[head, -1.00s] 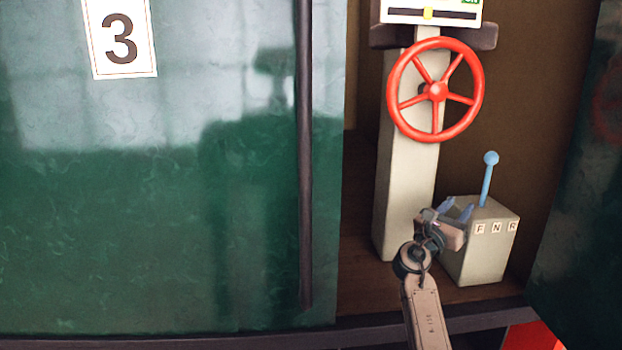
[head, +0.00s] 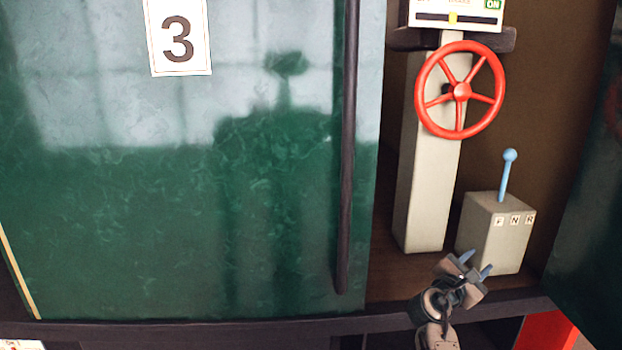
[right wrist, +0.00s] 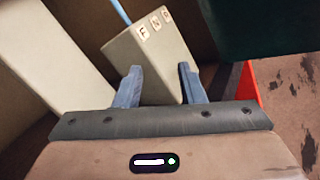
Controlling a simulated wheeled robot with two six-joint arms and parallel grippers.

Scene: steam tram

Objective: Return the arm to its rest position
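My right gripper (head: 475,269) is at the lower right of the head view, in front of the tram's floor edge and below the grey F-N-R lever box (head: 494,232). Its two blue fingers are apart with nothing between them; the right wrist view shows the open fingers (right wrist: 160,85) with the lever box (right wrist: 150,55) beyond them. The box's blue lever (head: 508,175) stands nearly upright, clear of the gripper. My left gripper is not in view.
A red handwheel (head: 460,90) is on a pale column (head: 425,190) left of the lever box. A green panel (head: 200,220) marked 3 (head: 178,38) fills the left. A dark vertical rail (head: 347,150) runs down its right part. A red part (head: 548,330) shows below the floor edge.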

